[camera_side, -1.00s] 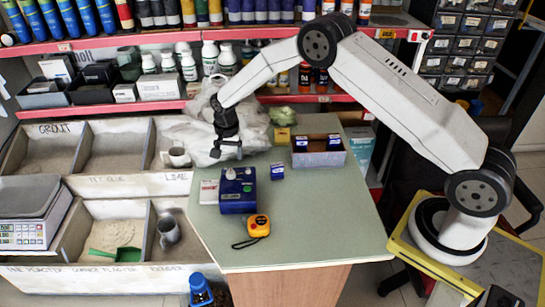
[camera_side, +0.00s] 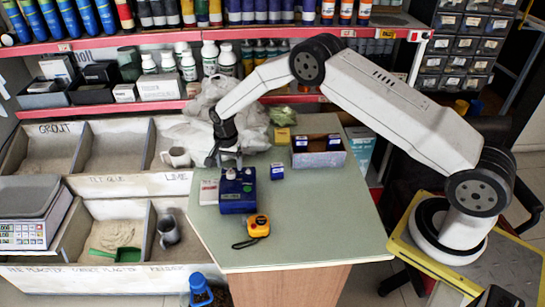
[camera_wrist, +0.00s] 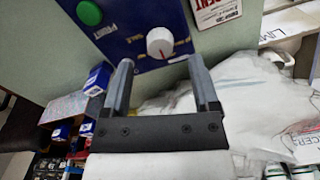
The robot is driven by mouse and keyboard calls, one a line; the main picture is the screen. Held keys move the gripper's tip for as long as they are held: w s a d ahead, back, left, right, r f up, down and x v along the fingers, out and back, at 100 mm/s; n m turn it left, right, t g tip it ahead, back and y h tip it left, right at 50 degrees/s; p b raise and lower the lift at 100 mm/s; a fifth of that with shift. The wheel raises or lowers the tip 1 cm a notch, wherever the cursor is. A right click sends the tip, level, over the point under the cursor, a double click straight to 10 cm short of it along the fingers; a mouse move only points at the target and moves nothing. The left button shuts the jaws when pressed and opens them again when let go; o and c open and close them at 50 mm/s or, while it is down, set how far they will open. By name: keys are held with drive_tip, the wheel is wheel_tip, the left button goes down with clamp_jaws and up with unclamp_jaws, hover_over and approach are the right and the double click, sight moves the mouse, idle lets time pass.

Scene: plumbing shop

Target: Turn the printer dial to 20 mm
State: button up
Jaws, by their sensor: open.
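The blue printer (camera_side: 237,192) stands on the green-topped counter. In the wrist view its blue face (camera_wrist: 135,28) shows a green button marked PRINT and the white dial (camera_wrist: 160,43), which has a red pointer mark. The dial's scale is not legible. My gripper (camera_wrist: 160,75) is open, with its two fingers apart and the dial showing between and beyond their tips. In the side view my gripper (camera_side: 228,160) is just above and behind the printer. I cannot tell whether a finger touches the dial.
A small blue box (camera_side: 277,171) and an orange tape measure (camera_side: 258,226) lie on the counter. An open tray (camera_side: 319,160) with small boxes and a yellow box (camera_side: 282,136) stand further back. A white card (camera_side: 209,192) lies left of the printer. The counter's front is clear.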

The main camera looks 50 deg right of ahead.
sight(231, 172)
drive_tip(key=shift+f, duration=1.7)
clamp_jaws()
